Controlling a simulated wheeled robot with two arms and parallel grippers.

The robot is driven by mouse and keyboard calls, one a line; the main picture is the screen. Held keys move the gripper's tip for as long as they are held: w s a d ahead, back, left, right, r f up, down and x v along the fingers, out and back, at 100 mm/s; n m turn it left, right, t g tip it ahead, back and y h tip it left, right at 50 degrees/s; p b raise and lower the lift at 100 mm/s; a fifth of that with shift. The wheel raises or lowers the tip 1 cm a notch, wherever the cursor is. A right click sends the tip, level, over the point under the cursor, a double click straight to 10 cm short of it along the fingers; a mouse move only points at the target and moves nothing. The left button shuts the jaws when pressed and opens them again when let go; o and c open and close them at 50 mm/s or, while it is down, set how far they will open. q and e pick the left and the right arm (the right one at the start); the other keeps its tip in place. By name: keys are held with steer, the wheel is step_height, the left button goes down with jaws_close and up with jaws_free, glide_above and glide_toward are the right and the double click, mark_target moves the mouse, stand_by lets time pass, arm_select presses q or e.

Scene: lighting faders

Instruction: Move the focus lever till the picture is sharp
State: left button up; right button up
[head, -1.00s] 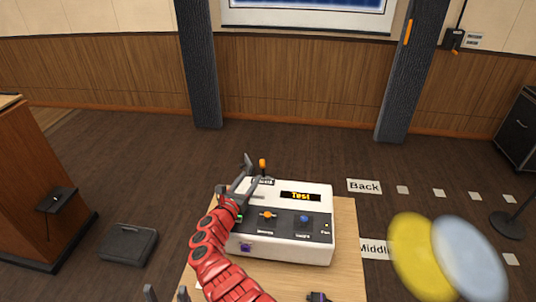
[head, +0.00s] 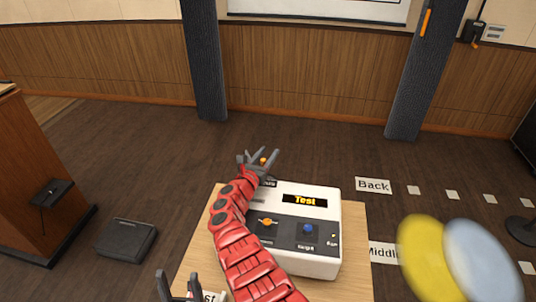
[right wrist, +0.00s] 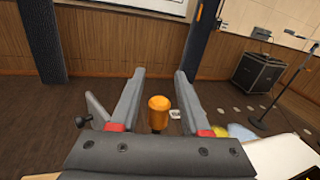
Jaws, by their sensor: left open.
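A white box-shaped device (head: 318,265) stands on a small wooden table and shows "Test" in orange letters. A lever with an orange knob (head: 263,160) rises at its far left corner; its label is partly hidden by my arm. My right gripper (head: 259,154) is open, its fingers on either side of the knob. In the right wrist view the orange knob (right wrist: 159,112) stands between the spread fingers of the right gripper (right wrist: 160,72), with gaps on both sides. My left gripper (head: 178,276) is open and empty at the bottom. The wall screen (head: 330,8) shows only its lower edge.
An orange knob (head: 267,222) and a blue knob (head: 308,229) sit on the device's top panel. The wooden table (head: 350,235) has bare room to the right. Blurred yellow and pale blue discs (head: 432,258) cover the lower right. A lectern (head: 30,180) stands left.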

steer(key=shift+f, duration=0.1)
jaws_close()
stand_by(1.1)
